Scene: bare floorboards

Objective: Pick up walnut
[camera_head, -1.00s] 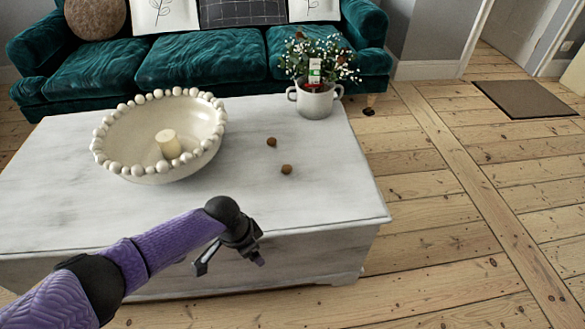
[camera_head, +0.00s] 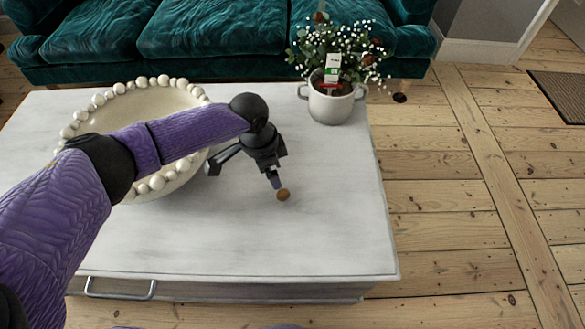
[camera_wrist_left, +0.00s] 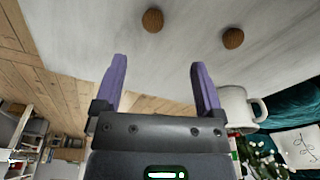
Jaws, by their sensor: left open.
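One brown walnut (camera_head: 283,195) lies on the white table, just beyond a fingertip of my left gripper (camera_head: 245,175) in the head view. No second walnut shows there; my gripper likely covers it. The left wrist view shows two walnuts on the table: one (camera_wrist_left: 153,20) ahead of the gap between the fingers, the other (camera_wrist_left: 233,38) to the right, nearer the plant pot. My left gripper (camera_wrist_left: 159,66) is open, with nothing between its purple fingers, and apart from both walnuts. My right gripper is out of view.
A large beaded bowl (camera_head: 75,128) stands on the table (camera_head: 250,245) at left, partly behind my left arm. A white pot (camera_head: 330,106) with a flowering plant stands at the back right corner. A green sofa (camera_head: 215,40) is behind. The table's front and right are clear.

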